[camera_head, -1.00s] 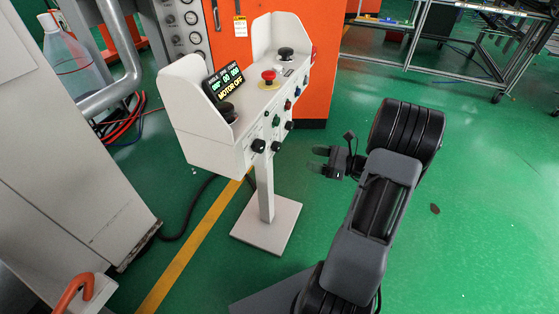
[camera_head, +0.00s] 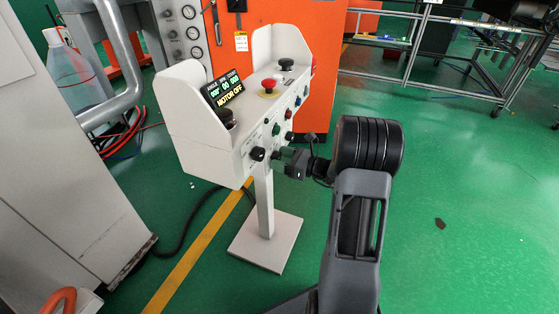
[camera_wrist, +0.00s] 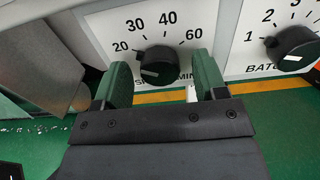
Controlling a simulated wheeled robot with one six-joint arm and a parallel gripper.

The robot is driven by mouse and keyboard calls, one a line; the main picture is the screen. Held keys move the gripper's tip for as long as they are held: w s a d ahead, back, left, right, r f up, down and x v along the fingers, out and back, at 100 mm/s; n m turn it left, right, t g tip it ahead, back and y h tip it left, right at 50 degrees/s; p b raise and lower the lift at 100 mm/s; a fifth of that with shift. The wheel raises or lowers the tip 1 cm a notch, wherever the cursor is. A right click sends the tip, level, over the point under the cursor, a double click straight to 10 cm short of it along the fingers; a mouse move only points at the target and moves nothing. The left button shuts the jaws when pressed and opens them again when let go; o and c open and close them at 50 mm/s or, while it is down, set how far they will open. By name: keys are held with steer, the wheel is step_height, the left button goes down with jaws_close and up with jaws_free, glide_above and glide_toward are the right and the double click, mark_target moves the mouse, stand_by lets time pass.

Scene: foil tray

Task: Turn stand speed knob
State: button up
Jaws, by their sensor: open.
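The speed knob (camera_wrist: 161,67) is a round black knob on the white stand panel, under a dial marked 20, 30, 40 and 60. Its white mark points left, slightly below the 20. In the head view the speed knob (camera_head: 257,153) is the lower left knob on the panel's front. My gripper (camera_wrist: 163,76) is open and empty, its green-faced fingers framing the knob left and right in the wrist view. In the head view my gripper (camera_head: 277,157) appears just short of the knob. Part of the label below the knob is hidden.
The batch knob (camera_wrist: 292,47) is to the right on the same panel. The stand has a display (camera_head: 224,88) reading MOTOR OFF and a red button (camera_head: 269,84) on top. A grey cabinet (camera_head: 70,200) stands at left. Green floor is open at right.

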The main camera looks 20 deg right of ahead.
steer(key=shift+w+a, duration=0.15)
steer(key=shift+w, duration=0.05)
steer(key=c, duration=0.9)
